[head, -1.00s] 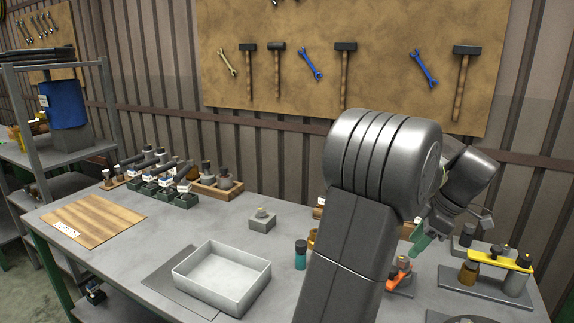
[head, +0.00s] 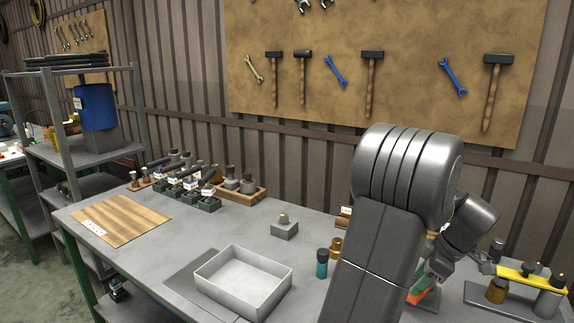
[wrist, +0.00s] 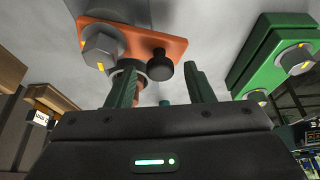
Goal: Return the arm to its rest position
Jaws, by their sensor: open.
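My arm rises over the right part of the workbench (head: 140,245) in the head view and hides some of the parts behind it. My gripper shows in the wrist view (wrist: 162,88), with two green fingers standing apart and nothing between them. An orange plate (wrist: 135,42) with a hex bolt and a black knob is beyond the fingertips. A green plate (wrist: 270,55) with bolts is to the right of it. In the head view the fingers are partly hidden near the orange part (head: 424,296).
A white tray (head: 213,292) and a wooden board (head: 120,217) are on the bench. A grey block (head: 284,231) and a teal-and-black cylinder (head: 321,265) stand near my arm. A yellow-barred fixture (head: 518,275) is at right. Tools hang on the wall board (head: 400,100).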

